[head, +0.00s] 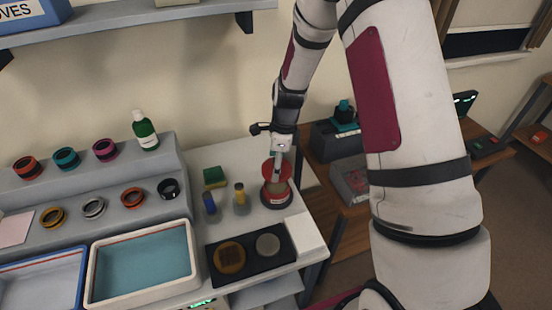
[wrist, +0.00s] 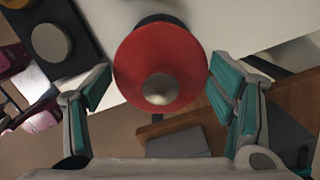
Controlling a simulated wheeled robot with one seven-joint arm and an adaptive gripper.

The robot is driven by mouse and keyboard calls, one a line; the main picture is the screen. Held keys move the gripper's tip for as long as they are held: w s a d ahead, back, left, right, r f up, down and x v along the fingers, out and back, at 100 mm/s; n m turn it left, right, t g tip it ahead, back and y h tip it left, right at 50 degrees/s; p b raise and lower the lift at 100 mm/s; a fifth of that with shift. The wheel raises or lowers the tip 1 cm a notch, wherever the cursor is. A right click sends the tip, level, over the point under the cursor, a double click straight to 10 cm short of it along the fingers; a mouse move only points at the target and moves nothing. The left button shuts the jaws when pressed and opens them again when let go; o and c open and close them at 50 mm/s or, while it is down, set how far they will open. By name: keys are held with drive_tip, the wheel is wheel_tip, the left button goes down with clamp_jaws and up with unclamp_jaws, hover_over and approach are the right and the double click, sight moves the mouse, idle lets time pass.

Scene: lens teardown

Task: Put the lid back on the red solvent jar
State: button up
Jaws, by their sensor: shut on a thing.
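A teal-padded finger sits at each side of the lid's rim. In the head view the lid (head: 268,168) is at the red solvent jar (head: 277,194), at its top. The jar stands upright near the bench's right edge. In the wrist view the lid hides nearly all of the jar. I cannot tell whether the lid touches the jar's mouth.
Blue-topped (head: 210,208) and yellow-topped (head: 240,198) bottles stand close left of the jar, with a green sponge (head: 214,177) behind. A dark mat (head: 249,251) with two discs lies in front. A white block (head: 304,233) and the bench edge are near.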

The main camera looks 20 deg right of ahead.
drive_tip(key=shift+f+b, duration=0.85)
drive_tip(key=shift+f, duration=2.2)
drive_tip(key=shift+f, duration=0.15)
drive_tip(key=o, duration=1.2)
drive_tip(key=shift+r+p, duration=0.9)
drive_tip(key=shift+r, duration=2.65)
clamp_jaws()
